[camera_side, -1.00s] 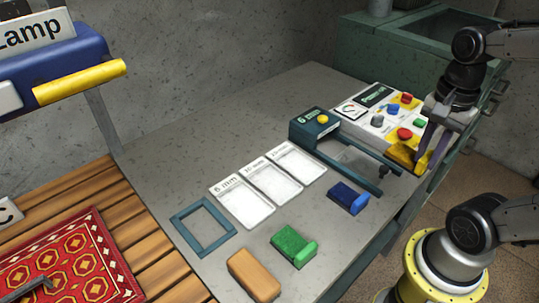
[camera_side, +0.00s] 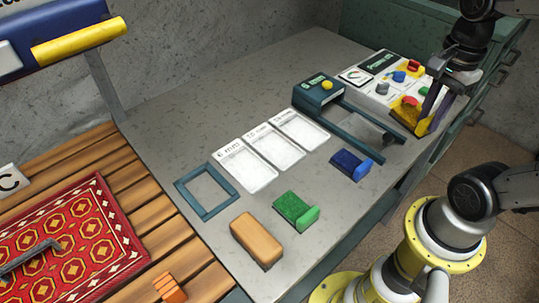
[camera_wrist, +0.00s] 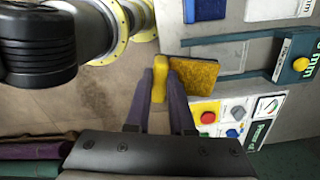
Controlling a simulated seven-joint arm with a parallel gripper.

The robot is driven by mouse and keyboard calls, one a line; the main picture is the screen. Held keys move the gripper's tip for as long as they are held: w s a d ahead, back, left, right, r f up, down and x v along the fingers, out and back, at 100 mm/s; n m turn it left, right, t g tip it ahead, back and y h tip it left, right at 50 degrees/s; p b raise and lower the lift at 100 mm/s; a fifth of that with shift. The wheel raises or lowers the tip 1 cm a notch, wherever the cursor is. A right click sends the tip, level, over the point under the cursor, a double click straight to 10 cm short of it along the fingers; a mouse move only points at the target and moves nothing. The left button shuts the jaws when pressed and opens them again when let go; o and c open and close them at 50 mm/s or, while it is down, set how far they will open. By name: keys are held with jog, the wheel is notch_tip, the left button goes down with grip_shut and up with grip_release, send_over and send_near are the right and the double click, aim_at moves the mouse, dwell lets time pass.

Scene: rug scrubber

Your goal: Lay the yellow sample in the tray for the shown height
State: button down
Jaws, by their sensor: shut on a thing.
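My gripper (camera_side: 428,122) is shut on the yellow sample (camera_side: 404,119) at the table's right side, beside the control panel. In the wrist view, the fingers of my gripper (camera_wrist: 160,92) pinch its smooth yellow grip, and its fuzzy pile (camera_wrist: 197,76) faces right of them. I cannot tell whether the sample touches the table. The teal gauge (camera_side: 322,90) has a small display that seems to read 6 mm. Three white trays lie in a row: the one marked 6 mm (camera_side: 250,173), a middle one (camera_side: 277,151) and a far one (camera_side: 303,133), their labels less clear.
A blue sample (camera_side: 349,162), a green one (camera_side: 294,210) and a tan block (camera_side: 256,240) lie along the front. A teal frame (camera_side: 207,192) lies left of the trays. The control panel (camera_side: 385,80) has several coloured knobs. A red rug (camera_side: 75,235) lies on slats at left.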

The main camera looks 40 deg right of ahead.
jog(key=w+a+r+m, duration=0.1)
jog(key=w+a, duration=0.6)
jog(key=w, duration=0.2)
jog(key=w+a+f+n, duration=0.2)
jog(key=a+n, duration=0.2)
jog(key=a, duration=0.9)
jog(key=w+a+f, duration=0.2)
jog(key=w, duration=0.1)
jog(key=w+a+f, duration=0.2)
jog(key=w+f, duration=0.1)
jog(key=w, duration=0.1)
jog(key=w+a+f, duration=0.2)
jog(key=w+f, duration=0.1)
jog(key=shift+w+f, duration=0.25)
jog(key=shift+w+a+f, duration=0.1)
jog(key=shift+w+f, duration=0.2)
jog(key=shift+f, duration=0.15)
jog(key=shift+w+a+f, duration=0.1)
jog(key=shift+f, duration=0.8)
jog(key=shift+w+a+f, duration=0.1)
jog(key=shift+f, duration=0.8)
jog(key=shift+f, duration=0.1)
